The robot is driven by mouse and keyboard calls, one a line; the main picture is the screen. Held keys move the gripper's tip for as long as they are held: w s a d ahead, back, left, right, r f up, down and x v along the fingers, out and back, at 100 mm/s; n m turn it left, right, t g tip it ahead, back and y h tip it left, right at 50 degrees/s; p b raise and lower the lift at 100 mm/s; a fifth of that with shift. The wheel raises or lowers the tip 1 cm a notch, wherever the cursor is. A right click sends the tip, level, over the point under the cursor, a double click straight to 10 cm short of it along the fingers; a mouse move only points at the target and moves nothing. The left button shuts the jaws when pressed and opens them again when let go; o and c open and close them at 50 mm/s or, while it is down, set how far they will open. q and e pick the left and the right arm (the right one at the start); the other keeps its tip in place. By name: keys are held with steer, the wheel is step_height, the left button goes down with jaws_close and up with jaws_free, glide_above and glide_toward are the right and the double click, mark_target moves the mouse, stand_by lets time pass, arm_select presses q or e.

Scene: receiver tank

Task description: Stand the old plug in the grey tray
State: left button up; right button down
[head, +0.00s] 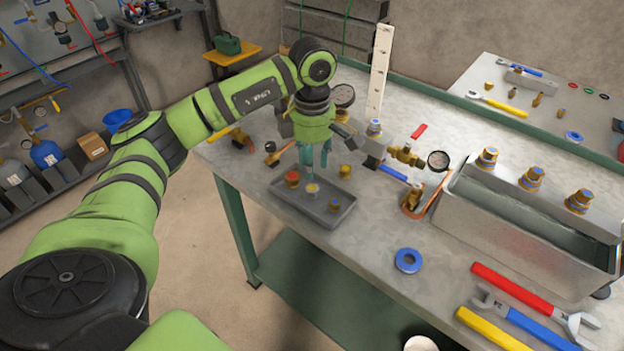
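The grey tray (286,205) lies near the left edge of the workbench. I cannot tell which piece is the old plug. A brass piece (345,171) stands just beyond the tray's far edge. My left gripper (315,164) points down above the far part of the tray, over the pale-topped fitting. Its teal fingers are apart, with nothing visible between them. My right gripper is out of view.
Right of the tray are a valve assembly (405,156) with a gauge and a metal trough (530,228) bearing several blue-ringed brass fittings. A blue ring (408,260) and wrenches (520,290) lie in front. Bench surface between tray and ring is clear.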

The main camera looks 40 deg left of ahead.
arm_select(q)
step_height(320, 180, up, 6)
steer(key=shift+f+b, duration=0.2)
steer(key=shift+b, duration=0.15)
